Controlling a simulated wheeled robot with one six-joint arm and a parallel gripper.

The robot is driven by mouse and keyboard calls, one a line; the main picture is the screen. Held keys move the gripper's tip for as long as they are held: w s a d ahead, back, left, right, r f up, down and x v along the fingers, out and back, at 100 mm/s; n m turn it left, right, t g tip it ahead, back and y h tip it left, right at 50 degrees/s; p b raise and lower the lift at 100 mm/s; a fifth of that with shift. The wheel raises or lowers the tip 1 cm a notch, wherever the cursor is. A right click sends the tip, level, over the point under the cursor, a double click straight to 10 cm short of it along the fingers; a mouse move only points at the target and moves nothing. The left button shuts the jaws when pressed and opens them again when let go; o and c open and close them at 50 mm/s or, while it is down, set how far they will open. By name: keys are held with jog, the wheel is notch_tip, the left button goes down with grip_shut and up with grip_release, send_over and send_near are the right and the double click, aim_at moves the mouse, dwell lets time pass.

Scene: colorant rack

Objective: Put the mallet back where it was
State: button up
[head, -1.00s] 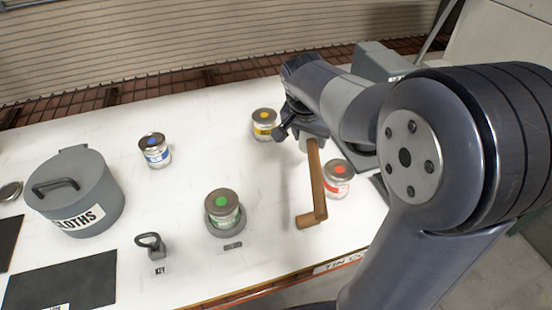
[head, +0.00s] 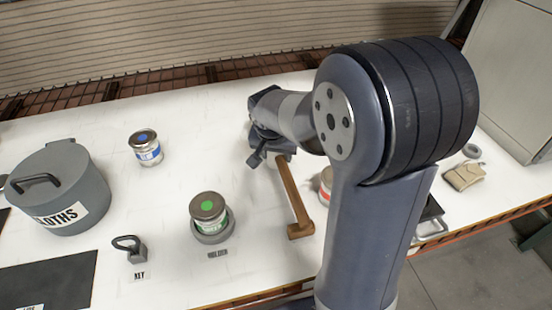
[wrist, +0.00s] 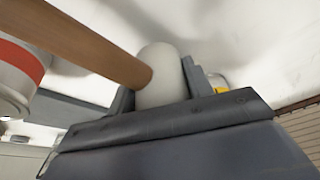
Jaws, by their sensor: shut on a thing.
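The mallet has a wooden handle (head: 292,195) and a pale, rounded end (wrist: 160,78) that shows in the wrist view. My gripper (head: 272,156) is shut on this pale end; the jaws stand on both sides of it in the wrist view (wrist: 158,92). In the head view the handle slants down to the right from the gripper to a wooden block at its near end (head: 301,230). I cannot tell whether that end touches the table.
A red-marked tin (head: 326,186) stands close right of the handle, partly behind my arm. A green-marked tin (head: 209,211) sits in a round holder to the left.

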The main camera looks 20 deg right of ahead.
jog(key=shift+f, duration=1.05)
jog(key=shift+f, duration=0.15)
jog(key=o, duration=1.5)
jog(key=shift+r, duration=0.3)
jog(key=v, duration=1.1)
jog(key=shift+s+r, duration=0.15)
jog(key=shift+r, duration=0.2)
jog(key=shift+f, duration=0.15)
